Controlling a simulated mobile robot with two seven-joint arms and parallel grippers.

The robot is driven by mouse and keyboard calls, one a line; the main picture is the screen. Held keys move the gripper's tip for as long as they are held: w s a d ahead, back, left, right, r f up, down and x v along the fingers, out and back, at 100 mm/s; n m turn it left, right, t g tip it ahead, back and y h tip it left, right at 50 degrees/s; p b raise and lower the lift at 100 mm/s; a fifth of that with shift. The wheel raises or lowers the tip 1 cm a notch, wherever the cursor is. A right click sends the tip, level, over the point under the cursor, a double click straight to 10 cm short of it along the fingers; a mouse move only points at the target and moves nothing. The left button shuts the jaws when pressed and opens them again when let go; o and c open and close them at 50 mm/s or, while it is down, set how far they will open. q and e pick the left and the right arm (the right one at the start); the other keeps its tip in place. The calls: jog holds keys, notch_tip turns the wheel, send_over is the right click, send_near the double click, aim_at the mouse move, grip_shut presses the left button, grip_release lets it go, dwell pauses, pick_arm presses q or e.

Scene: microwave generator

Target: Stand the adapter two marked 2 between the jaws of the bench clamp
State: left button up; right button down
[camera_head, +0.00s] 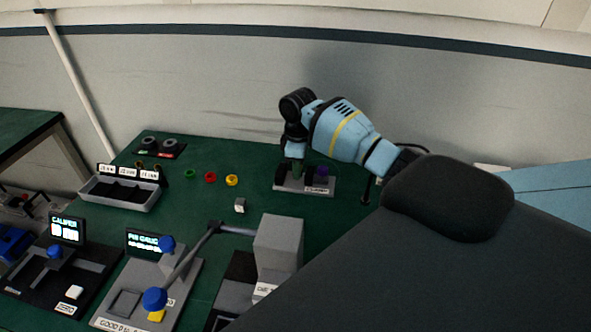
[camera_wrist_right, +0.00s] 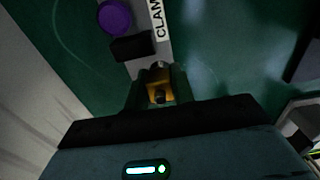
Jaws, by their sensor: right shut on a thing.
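The bench clamp (camera_head: 303,189) stands at the back of the green table, with a grey base, dark jaws and a purple knob (camera_head: 322,171). In the right wrist view its labelled base (camera_wrist_right: 152,22), a black jaw (camera_wrist_right: 132,47) and the purple knob (camera_wrist_right: 114,17) show. My right gripper (camera_head: 294,166) points down at the clamp's left part. It is shut on a brass-coloured piece (camera_wrist_right: 158,92), seemingly the adapter; no number 2 is readable. The piece is at the clamp's base; I cannot tell whether it touches. My left gripper is not in view.
A grey divided tray (camera_head: 120,205) stands at the left. Green, red and yellow rings (camera_head: 210,177) and a small grey block (camera_head: 240,206) lie mid-table. The caliper station (camera_head: 60,265), pin gauge station (camera_head: 150,285) and a grey lever machine (camera_head: 279,245) fill the front.

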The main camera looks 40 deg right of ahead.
jog(key=shift+w+d+f+b, duration=0.2)
jog(key=shift+w+d+b, duration=0.15)
jog(key=shift+w, duration=0.5)
jog(key=shift+w+d+r, duration=0.1)
jog(key=shift+w+d, duration=0.15)
jog(key=shift+w, duration=0.1)
jog(key=shift+w+d, duration=0.15)
jog(key=shift+w, duration=0.05)
jog(key=shift+f, duration=1.75)
jog(key=shift+f, duration=0.2)
jog(key=c, duration=1.2)
grip_release()
